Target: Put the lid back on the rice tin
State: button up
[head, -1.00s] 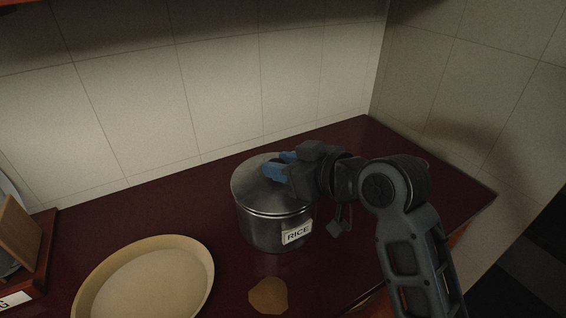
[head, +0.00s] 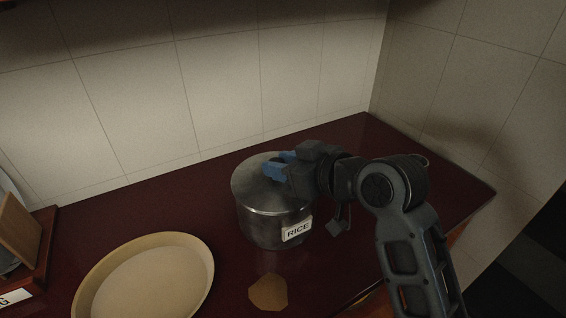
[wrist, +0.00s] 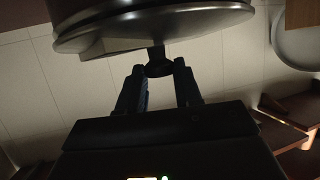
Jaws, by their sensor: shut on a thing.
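The rice tin (head: 262,228) is a metal cylinder with a white RICE label, standing on the dark red counter. Its round metal lid (head: 254,186) sits over the tin's top in the head view, covering the opening. My gripper (head: 272,170) with blue fingertips is at the lid's top, shut on its knob. In the wrist view the gripper (wrist: 160,75) holds the dark knob (wrist: 159,62) between its fingers, with the lid's rim (wrist: 190,22) across the top of the picture. The knob is mostly hidden by the fingers in the head view.
A tan round tray (head: 202,285) lies to the left front of the tin. A flat brown patch (head: 268,292) lies in front of the tin. A wooden rack (head: 40,240) stands at the far left. Tiled walls (head: 230,85) rise behind and to the right.

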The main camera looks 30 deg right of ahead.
jog(key=shift+f, duration=0.1)
dwell(0.3)
jog(key=o, duration=1.2)
jog(key=shift+c, duration=0.2)
notch_tip(320, 180, up, 7)
jog(key=p, duration=0.6)
jog(key=shift+p, duration=0.4)
